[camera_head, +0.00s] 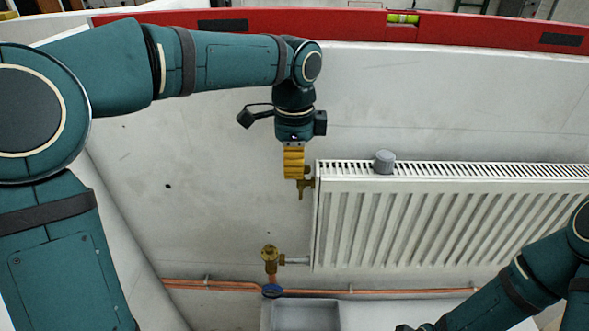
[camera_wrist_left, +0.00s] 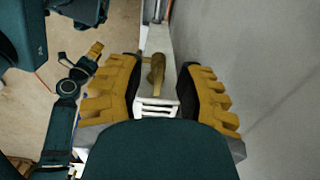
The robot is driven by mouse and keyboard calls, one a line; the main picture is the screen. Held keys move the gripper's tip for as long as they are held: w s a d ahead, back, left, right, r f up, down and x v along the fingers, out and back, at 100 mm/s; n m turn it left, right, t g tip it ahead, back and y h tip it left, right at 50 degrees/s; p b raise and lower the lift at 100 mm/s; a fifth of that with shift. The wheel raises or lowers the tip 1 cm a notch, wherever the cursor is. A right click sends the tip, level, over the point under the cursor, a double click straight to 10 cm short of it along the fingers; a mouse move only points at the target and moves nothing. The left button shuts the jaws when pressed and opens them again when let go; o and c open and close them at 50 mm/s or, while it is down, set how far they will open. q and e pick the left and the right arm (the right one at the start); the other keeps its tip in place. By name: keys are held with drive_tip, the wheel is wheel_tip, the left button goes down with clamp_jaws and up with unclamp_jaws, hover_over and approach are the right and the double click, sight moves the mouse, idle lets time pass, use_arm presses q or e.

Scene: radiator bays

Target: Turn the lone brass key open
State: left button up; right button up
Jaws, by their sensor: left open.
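The lone brass key (camera_head: 304,186) sits at the upper left corner of the white radiator (camera_head: 420,215). My left gripper (camera_head: 294,165) points down at it, its yellow fingers partly covering it in the head view. In the left wrist view the brass key (camera_wrist_left: 157,72) shows between the two open fingers of my left gripper (camera_wrist_left: 158,90), with a gap on each side. My right arm enters at the lower right of the head view, its gripper mostly out of frame. Small yellow fingers, seemingly of my right gripper (camera_wrist_left: 91,57), show in the left wrist view; their opening is unclear.
A brass valve (camera_head: 270,256) sits at the radiator's lower left, above copper pipes (camera_head: 390,292) and a blue ring (camera_head: 272,291). A grey cap (camera_head: 384,161) stands on the radiator top. A grey tray (camera_head: 335,316) is below. A red level (camera_head: 340,22) lies along the wall top.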

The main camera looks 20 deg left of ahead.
use_arm(q)
drive_tip(key=shift+f, duration=0.6)
clamp_jaws()
drive_tip(key=shift+n, duration=0.4)
drive_tip(key=n+p, duration=0.1)
drive_tip(key=n, duration=0.2)
drive_tip(key=n+p, duration=0.1)
drive_tip(key=n, duration=0.2)
drive_tip(key=s+n+p, duration=0.1)
drive_tip(key=n, duration=0.2)
drive_tip(key=shift+d+p, duration=0.35)
drive_tip(key=shift+d, duration=0.05)
drive_tip(key=shift+n, duration=0.3)
